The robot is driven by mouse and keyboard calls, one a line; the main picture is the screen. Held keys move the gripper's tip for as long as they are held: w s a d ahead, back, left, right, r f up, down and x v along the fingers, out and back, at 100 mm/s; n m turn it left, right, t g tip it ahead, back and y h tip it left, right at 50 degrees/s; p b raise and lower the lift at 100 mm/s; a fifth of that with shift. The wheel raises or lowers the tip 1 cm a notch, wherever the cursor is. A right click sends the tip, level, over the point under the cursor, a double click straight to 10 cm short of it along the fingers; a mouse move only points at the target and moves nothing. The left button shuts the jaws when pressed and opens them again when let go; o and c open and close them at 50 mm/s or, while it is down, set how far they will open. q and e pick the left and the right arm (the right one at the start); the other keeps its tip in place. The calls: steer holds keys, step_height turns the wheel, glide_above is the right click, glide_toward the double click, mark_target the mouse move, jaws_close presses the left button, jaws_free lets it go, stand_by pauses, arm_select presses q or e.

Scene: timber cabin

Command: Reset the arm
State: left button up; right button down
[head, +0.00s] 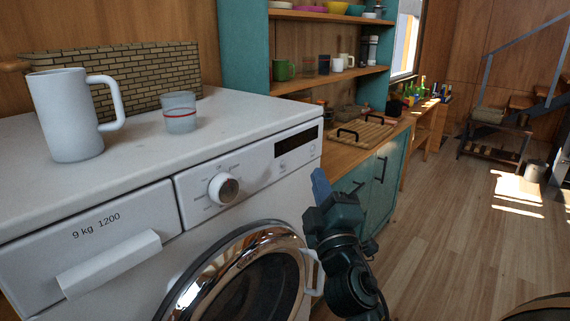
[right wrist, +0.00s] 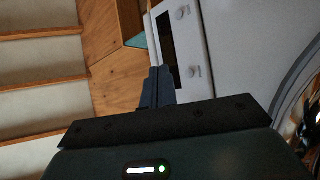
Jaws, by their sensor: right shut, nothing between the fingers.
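My right gripper (head: 320,185) is in the head view, at the right front edge of the washing machine (head: 245,150), pointing up. Its fingers are together with nothing between them. In the right wrist view the shut fingers (right wrist: 158,87) show in the middle, with the washing machine's control panel (right wrist: 181,45) just beyond and to the right. My left gripper is not in view.
A white mug (head: 65,115) and a glass with a red band (head: 180,113) stand on the washing machine. A teal cabinet (head: 381,185) with a wooden top stands behind my right gripper. The wooden floor (head: 450,230) at the right is mostly clear.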

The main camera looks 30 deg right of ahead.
steer(key=shift+s+d, duration=0.15)
steer(key=shift+s, duration=0.3)
steer(key=s+a+f+m+g+y+p, duration=0.1)
steer(key=a+f+g+y, duration=0.2)
steer(key=f, duration=0.6)
steer(key=s+a+f+m+g+y+p, duration=0.1)
steer(key=a+f+m+g+y+p, duration=0.2)
steer(key=f, duration=0.5)
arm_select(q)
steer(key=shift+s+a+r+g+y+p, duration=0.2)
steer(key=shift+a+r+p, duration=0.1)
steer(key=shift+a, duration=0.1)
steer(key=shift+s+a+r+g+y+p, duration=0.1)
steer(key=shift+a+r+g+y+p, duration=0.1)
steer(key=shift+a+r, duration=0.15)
arm_select(e)
steer(key=s+a+f+m+g+y, duration=0.3)
steer(key=s+a+f, duration=0.7)
steer(key=s+f, duration=0.4)
steer(key=shift+a+f+m+g+y, duration=0.2)
steer(key=shift+f+m+g+y, duration=0.35)
steer(key=shift+g, duration=0.65)
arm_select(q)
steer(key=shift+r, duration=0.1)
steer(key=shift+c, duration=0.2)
